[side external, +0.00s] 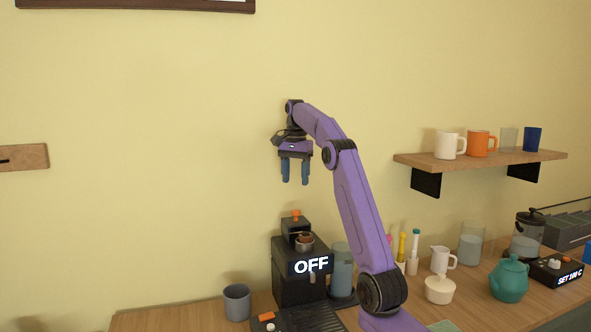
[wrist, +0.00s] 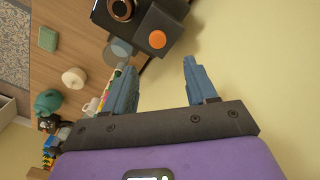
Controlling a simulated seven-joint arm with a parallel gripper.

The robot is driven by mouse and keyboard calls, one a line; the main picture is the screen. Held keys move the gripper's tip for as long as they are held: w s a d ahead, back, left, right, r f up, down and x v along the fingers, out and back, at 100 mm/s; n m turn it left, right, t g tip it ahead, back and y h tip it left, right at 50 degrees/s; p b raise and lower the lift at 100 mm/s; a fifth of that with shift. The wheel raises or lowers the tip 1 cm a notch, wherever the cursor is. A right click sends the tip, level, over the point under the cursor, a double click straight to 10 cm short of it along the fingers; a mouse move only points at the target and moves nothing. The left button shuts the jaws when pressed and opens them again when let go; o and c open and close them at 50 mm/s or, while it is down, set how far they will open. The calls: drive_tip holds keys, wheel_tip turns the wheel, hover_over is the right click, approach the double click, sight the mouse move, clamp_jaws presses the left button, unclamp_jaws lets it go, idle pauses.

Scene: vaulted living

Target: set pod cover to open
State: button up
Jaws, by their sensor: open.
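The black coffee machine (side external: 290,284) stands on the counter against the wall and shows an "OFF" label. On its top is a dark block with an orange knob (side external: 295,213), which I take for the pod cover (side external: 293,226). A small cup-like holder with brown content (side external: 305,239) shows in front of it. In the wrist view the orange knob (wrist: 157,39) and a round copper-rimmed opening (wrist: 121,9) are visible. I cannot tell the cover's exact position. My gripper (side external: 294,183) is open and empty, pointing down well above the machine; its fingers (wrist: 160,66) are apart.
A grey cup (side external: 237,302) stands left of the machine and a glass container (side external: 342,270) right of it. A white pitcher (side external: 441,259), cream pot (side external: 439,289) and teal teapot (side external: 509,281) stand farther right. A shelf (side external: 480,161) holds several cups. Space around the gripper is clear.

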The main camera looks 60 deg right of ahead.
drive_tip(key=shift+r, duration=1)
